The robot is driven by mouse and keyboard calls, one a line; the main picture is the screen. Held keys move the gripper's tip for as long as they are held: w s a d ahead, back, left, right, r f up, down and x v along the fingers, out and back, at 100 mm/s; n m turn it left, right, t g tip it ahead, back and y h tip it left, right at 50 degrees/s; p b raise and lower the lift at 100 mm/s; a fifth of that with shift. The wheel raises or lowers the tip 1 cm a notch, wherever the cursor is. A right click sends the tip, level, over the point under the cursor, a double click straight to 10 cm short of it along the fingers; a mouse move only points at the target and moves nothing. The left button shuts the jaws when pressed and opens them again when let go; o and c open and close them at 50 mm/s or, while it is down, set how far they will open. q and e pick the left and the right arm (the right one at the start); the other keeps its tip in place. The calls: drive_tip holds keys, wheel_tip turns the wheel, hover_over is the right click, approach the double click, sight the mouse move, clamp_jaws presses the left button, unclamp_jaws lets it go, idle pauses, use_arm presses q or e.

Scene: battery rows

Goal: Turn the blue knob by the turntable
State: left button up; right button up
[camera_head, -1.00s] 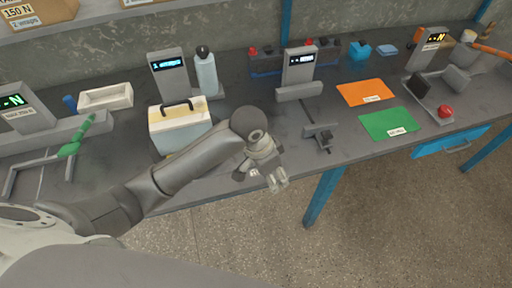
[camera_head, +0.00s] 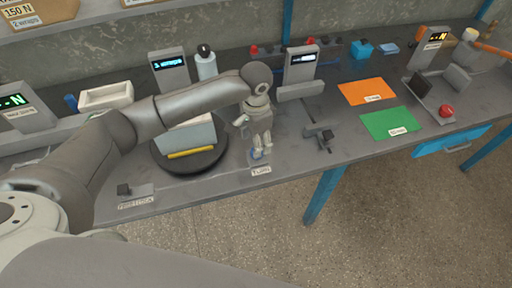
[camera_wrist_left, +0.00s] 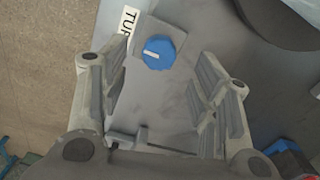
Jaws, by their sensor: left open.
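The blue knob (camera_wrist_left: 158,53) with a white pointer line sits on a grey plate in the left wrist view. In the head view it is a small blue patch (camera_head: 256,154), mostly hidden by my left gripper (camera_head: 259,142). That gripper is open and points down over the knob near the table's front edge. In the wrist view the knob lies between the two spread fingers, toward their tips. The dark round turntable (camera_head: 212,164) is left of the knob and carries a pale box (camera_head: 188,136) with a yellow bar. My right gripper is out of view.
A "TURN" label (camera_head: 261,171) lies in front of the knob. A small dark block on a labelled plate (camera_head: 135,195) is at the front left. A grey clamp-like fixture (camera_head: 319,133) stands to the right. Green (camera_head: 390,122) and orange sheets lie farther right.

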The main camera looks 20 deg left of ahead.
use_arm(q)
wheel_tip(320, 180, down, 4)
drive_tip(key=shift+f, duration=0.5)
drive_tip(key=c, duration=1)
drive_tip(key=shift+p, duration=0.3)
